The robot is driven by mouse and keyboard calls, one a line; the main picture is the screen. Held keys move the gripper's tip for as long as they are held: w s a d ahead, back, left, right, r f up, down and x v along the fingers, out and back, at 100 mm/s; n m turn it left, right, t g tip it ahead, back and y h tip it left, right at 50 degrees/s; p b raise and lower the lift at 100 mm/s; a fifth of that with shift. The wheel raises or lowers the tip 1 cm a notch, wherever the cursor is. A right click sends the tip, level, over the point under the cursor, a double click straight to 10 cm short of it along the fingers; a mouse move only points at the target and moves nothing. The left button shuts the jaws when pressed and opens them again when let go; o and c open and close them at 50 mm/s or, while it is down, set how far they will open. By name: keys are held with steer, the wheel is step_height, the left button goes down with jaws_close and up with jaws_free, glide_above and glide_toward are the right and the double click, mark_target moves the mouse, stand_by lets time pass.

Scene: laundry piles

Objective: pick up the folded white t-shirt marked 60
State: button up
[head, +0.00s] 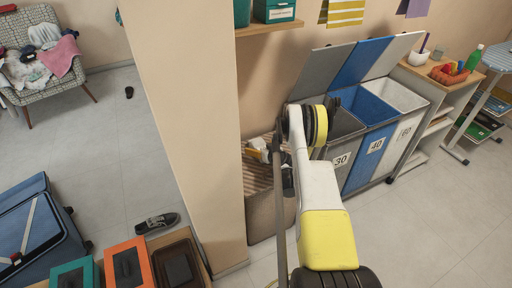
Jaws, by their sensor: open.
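I cannot make out a folded white t-shirt marked 60. The number 60 shows on the front of a white laundry bin (405,133) at the right end of a row of lidded bins. A heap of mixed clothes, some of it white, (28,68) lies on the armchair at the upper left; no marking is readable on it. My white and yellow arm rises through the right middle of the head view, across the left bin. My gripper cannot be made out; the arm's far end is hidden behind its own links.
The blue bin (376,146) is marked 40 and the grey one (342,160) is marked 30; their lids are up. A wall pillar (190,110) stands left of a striped-lined basket (258,205). Boxes (129,262) and a shoe (157,222) lie lower left.

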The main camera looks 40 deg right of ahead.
steer(key=shift+s, duration=0.1)
steer(key=c, duration=1.4)
steer(key=shift+o, duration=0.2)
